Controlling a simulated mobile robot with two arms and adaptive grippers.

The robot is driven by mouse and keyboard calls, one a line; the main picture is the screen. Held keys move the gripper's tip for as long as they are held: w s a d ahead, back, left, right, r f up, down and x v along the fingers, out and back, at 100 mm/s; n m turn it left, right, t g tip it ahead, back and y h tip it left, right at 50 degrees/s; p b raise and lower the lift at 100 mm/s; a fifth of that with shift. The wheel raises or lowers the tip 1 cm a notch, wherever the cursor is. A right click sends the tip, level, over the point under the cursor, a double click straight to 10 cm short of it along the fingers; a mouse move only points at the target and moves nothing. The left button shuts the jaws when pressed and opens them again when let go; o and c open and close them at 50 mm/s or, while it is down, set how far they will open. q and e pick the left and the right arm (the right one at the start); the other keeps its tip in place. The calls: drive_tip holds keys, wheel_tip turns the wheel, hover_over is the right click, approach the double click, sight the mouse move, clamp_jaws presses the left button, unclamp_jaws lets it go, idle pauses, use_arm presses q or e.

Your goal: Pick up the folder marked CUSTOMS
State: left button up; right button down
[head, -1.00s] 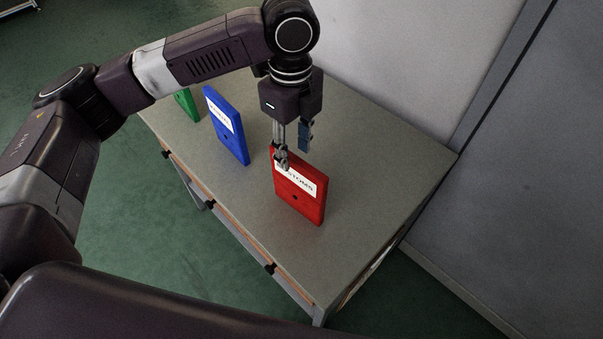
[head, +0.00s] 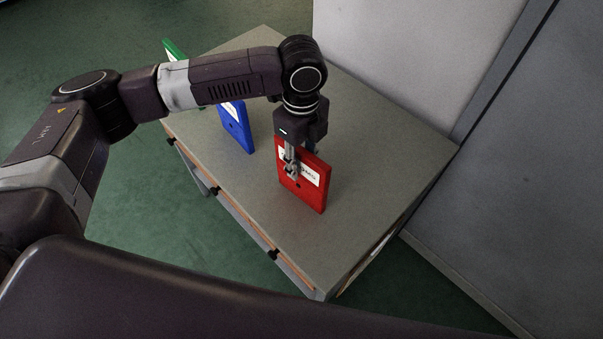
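The red folder (head: 311,196) stands upright on the grey table (head: 237,200). Its white label is partly covered by a finger; the last letters show and fit CUSTOMS. My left gripper (head: 302,158) points down over the folder's top edge. One finger is in front of the label side and the other is mostly hidden behind the folder. The fingers look spread about the folder, and I see no clear squeeze on it. My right gripper is not in view.
A blue folder (head: 239,134) stands behind and left of the red one, partly under my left arm. A green folder (head: 173,49) shows farther back. A pale wall (head: 400,60) and a grey panel (head: 510,190) border the table's right side. The table's near end is clear.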

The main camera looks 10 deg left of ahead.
use_arm(q)
clamp_jaws()
drive_tip(key=shift+r, duration=0.15)
